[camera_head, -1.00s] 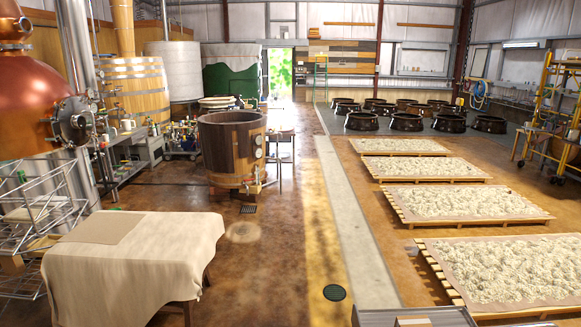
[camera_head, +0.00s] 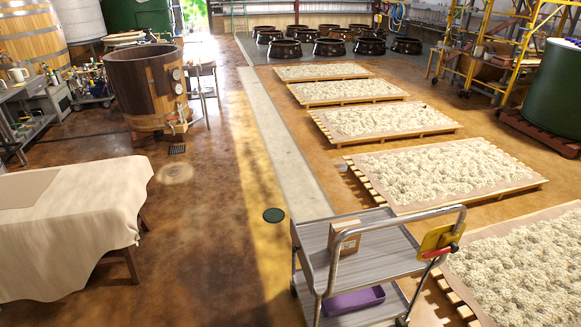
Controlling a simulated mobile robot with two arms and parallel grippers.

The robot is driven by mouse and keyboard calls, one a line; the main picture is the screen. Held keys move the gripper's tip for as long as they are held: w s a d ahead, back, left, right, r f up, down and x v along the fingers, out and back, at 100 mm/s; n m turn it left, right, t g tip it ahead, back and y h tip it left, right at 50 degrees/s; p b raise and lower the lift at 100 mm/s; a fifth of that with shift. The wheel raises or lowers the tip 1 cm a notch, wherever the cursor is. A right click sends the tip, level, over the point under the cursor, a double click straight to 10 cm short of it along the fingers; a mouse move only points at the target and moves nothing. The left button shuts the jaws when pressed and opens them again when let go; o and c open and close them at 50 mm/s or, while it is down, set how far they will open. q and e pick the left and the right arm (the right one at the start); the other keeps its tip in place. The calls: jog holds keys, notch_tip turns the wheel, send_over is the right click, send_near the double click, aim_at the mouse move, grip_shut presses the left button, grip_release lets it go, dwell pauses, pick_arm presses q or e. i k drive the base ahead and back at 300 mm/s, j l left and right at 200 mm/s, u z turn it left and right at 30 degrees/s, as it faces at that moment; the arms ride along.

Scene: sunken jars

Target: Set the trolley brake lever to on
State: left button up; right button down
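The grey metal trolley (camera_head: 372,254) stands at the lower right of the view, with a top shelf, a lower shelf and a curved push handle (camera_head: 400,222). At the right end of the handle is a yellow plate (camera_head: 436,238) with a red lever (camera_head: 440,252) on it, which looks like the brake lever. The lever slants slightly, and I cannot read any marking that tells its setting. A cardboard box (camera_head: 346,236) sits on the top shelf and a purple bin (camera_head: 354,301) on the lower shelf. Neither of my grippers is in view.
Slatted pallets with pale heaps (camera_head: 440,172) line the right side, one close to the trolley's right. A cloth-covered table (camera_head: 75,225) stands at left, a wooden vat (camera_head: 146,85) behind it. The brown floor (camera_head: 200,240) between table and trolley is clear.

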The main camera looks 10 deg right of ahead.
aim_at(453, 248)
jog(key=l+z, duration=0.1)
jog(key=z, duration=0.9)
